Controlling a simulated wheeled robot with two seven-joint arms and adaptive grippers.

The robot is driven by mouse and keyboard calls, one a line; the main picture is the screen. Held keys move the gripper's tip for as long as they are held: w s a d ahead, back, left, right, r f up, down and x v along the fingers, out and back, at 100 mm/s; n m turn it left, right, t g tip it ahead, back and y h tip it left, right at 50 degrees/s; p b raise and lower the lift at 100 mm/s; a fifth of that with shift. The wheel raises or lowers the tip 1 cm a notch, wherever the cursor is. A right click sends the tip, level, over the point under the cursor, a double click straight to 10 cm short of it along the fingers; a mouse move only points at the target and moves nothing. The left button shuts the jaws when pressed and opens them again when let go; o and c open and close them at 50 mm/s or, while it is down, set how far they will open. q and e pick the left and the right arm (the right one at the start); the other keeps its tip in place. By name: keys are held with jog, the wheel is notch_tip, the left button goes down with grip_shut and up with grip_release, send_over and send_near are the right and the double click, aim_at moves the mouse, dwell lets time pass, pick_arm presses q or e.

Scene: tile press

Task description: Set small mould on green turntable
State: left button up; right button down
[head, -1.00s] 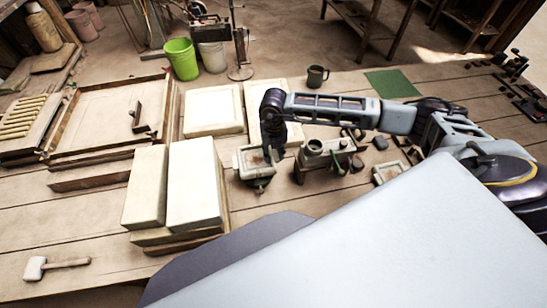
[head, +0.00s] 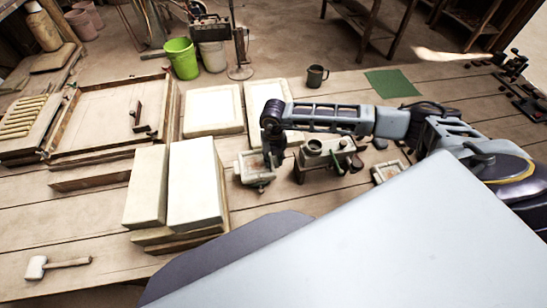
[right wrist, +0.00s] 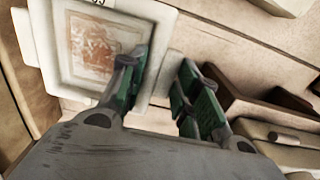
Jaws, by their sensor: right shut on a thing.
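The small mould (head: 247,168) is a pale square frame with a reddish-brown recess, near the middle of the table in the head view. It fills the upper left of the right wrist view (right wrist: 98,50). My right gripper (head: 272,153) points down at its far right side. In the right wrist view the green-padded fingers (right wrist: 163,88) are shut on a pale lug at the mould's edge. Whether the mould touches what is below it cannot be told. A flat green square (head: 392,83) lies at the back right; no round green turntable can be made out. My left gripper is not in view.
Pale slabs (head: 195,185) stand close left of the mould. A grey device with a round cup (head: 322,158) stands close right. Another small framed piece (head: 388,173) lies further right. A dark mug (head: 317,76) stands behind. Table around the green square is mostly clear.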

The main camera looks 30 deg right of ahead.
jog(key=c, duration=1)
grip_release()
jog(key=shift+c, duration=0.2)
jog(key=shift+r, duration=0.1)
notch_tip(320, 180, up, 12)
jog(key=b, duration=0.1)
jog(key=shift+b, duration=0.3)
